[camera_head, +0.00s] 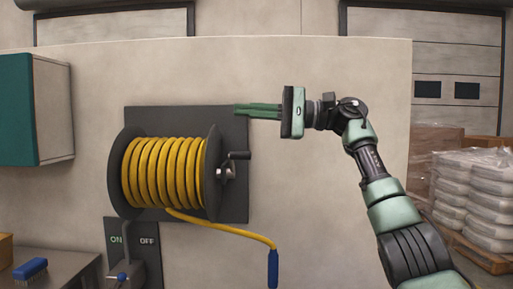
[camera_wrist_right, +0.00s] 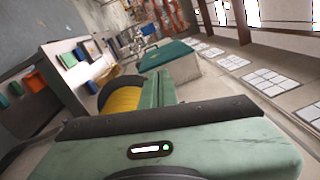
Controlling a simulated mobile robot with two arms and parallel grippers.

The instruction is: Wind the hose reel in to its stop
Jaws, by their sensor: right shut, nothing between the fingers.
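The hose reel (camera_head: 212,180) is mounted on a dark back plate on the wall, with yellow hose (camera_head: 165,170) wound in several turns. Its crank handle (camera_head: 240,155) sticks out on the right side, beside a metal hub. A loose length of hose hangs from the bottom and ends in a blue nozzle (camera_head: 273,269). My right gripper (camera_head: 237,109) is shut and empty, its fingers pointing left in front of the plate's upper right, above the crank and apart from it. In the wrist view the yellow hose (camera_wrist_right: 122,99) shows partly hidden behind the fingers. My left gripper is not in view.
A teal cabinet (camera_head: 16,110) hangs at the left. Below the reel is an ON/OFF plate (camera_head: 118,232) with a valve. A blue brush (camera_head: 30,268) lies on a bench at lower left. Wrapped sacks (camera_head: 482,195) stand on a pallet at right. The wall right of the reel is bare.

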